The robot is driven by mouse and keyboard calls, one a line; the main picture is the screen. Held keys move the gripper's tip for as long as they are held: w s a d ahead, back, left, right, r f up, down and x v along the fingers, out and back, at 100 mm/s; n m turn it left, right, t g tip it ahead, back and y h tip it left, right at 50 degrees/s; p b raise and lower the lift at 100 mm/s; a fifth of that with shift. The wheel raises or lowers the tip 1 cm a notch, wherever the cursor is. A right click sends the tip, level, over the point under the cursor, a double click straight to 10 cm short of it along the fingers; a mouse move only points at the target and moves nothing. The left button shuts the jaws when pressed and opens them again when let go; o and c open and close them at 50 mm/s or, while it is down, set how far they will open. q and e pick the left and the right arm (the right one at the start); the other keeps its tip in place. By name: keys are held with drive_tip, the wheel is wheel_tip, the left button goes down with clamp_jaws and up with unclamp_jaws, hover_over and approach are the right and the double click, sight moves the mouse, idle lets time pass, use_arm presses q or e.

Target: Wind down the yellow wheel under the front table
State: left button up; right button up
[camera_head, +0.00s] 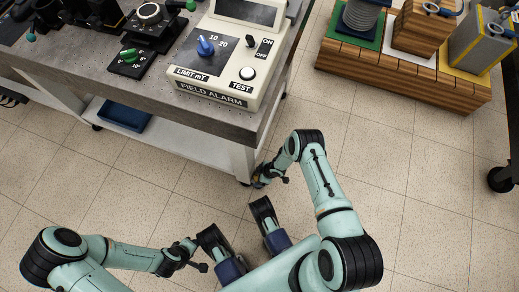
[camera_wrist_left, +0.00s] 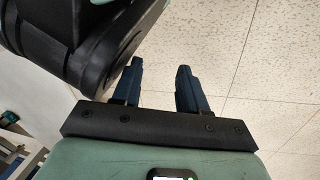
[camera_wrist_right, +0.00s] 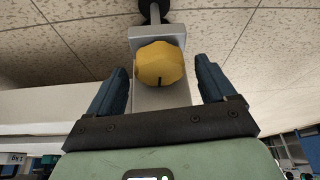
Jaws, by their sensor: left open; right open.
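The yellow wheel (camera_wrist_right: 160,60) is a faceted knob with a small dark mark near its lower edge. It sits on a grey metal fitting and shows only in the right wrist view; the table hides it in the head view. My right gripper (camera_wrist_right: 160,78) is open, with one blue finger on each side of the wheel and visible gaps to both. In the head view my right gripper (camera_head: 262,179) is low beside the leg of the front table (camera_head: 225,110). My left gripper (camera_wrist_left: 160,66) is open and empty above the floor.
A blue tray (camera_head: 124,115) lies on the lower shelf. A wooden stand (camera_head: 405,72) with coils is at the upper right. The tiled floor between is clear.

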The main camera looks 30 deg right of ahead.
drive_tip(key=c, duration=1.1)
drive_tip(key=shift+o, duration=0.2)
drive_tip(key=m+p, duration=0.2)
drive_tip(key=shift+a+r+t+h+p, duration=0.1)
drive_tip(key=shift+t+h+p, duration=0.2)
drive_tip(key=shift+p, duration=0.1)
use_arm(q)
drive_tip(key=w+d+r+t, duration=0.1)
drive_tip(key=w+r, duration=0.3)
drive_tip(key=r, duration=0.1)
drive_tip(key=shift+w+r+t, duration=0.15)
drive_tip(key=shift+w+t, duration=0.05)
drive_tip(key=shift+t, duration=0.1)
use_arm(e)
drive_tip(key=shift+m, duration=0.6)
use_arm(q)
drive_tip(key=shift+d, duration=0.1)
use_arm(e)
drive_tip(key=o, duration=1.1)
drive_tip(key=shift+c, duration=0.2)
use_arm(q)
drive_tip(key=s+d+r+m+g+h+p, duration=0.1)
drive_tip(key=s+d+r+p, duration=0.3)
drive_tip(key=s, duration=0.5)
drive_tip(key=shift+d+r+g+p, duration=0.2)
drive_tip(key=shift+r+g+p, duration=0.75)
drive_tip(key=shift+r, duration=0.3)
use_arm(e)
drive_tip(key=v, duration=1.3)
drive_tip(key=shift+s, duration=0.2)
